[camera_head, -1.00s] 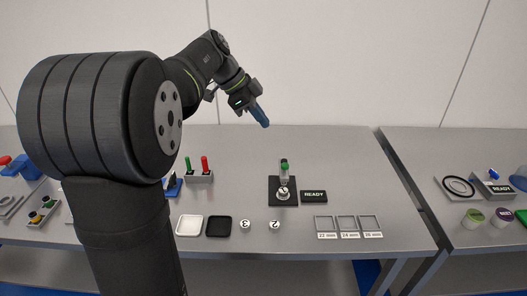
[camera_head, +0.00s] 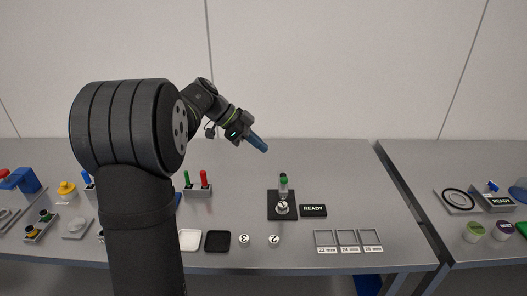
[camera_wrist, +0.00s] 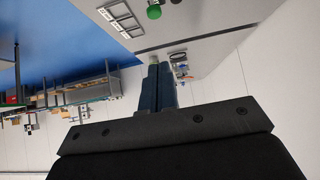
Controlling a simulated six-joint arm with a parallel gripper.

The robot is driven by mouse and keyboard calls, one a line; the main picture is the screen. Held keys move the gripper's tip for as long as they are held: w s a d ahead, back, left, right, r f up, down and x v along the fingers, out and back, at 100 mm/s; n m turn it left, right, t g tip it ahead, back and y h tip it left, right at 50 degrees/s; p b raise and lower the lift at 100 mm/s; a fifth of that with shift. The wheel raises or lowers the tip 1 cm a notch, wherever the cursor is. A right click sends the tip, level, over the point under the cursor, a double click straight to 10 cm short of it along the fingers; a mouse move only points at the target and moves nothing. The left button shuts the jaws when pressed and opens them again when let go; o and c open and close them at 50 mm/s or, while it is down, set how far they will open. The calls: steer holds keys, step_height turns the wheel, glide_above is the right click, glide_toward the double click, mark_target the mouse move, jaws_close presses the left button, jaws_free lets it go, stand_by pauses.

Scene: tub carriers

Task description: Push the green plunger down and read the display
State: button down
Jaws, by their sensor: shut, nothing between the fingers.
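The green plunger (camera_head: 284,179) stands upright on a small device with a black base (camera_head: 275,212), near the middle of the table. A small round silver-topped piece (camera_head: 282,208) sits under the plunger on that base. The display (camera_head: 313,210) lies just to the right of the base and reads "READY". My gripper (camera_head: 264,149) is shut and empty, up and to the left of the plunger, well apart from it. Its blue fingers (camera_wrist: 157,88) also show closed together in the wrist view, with a green round knob (camera_wrist: 154,12) beyond them.
Three labelled square trays (camera_head: 348,239) are at the front right. Two numbered round pieces (camera_head: 274,241) and a black tray (camera_head: 217,241) lie at the front. A red-and-green lever block (camera_head: 198,190) stands left. A second table (camera_head: 430,165) is at the right.

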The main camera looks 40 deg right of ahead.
glide_above(287, 179)
steer(key=w+a, duration=0.2)
step_height(287, 179, down, 5)
steer(key=shift+f, duration=2.35)
steer(key=shift+f, duration=1.9)
steer(key=shift+a, duration=0.1)
steer(key=w+a+r, duration=0.2)
steer(key=r, duration=0.4)
steer(key=w+a+r, duration=0.2)
steer(key=w+r, duration=0.1)
steer(key=r, duration=0.2)
steer(key=shift+a+r, duration=0.4)
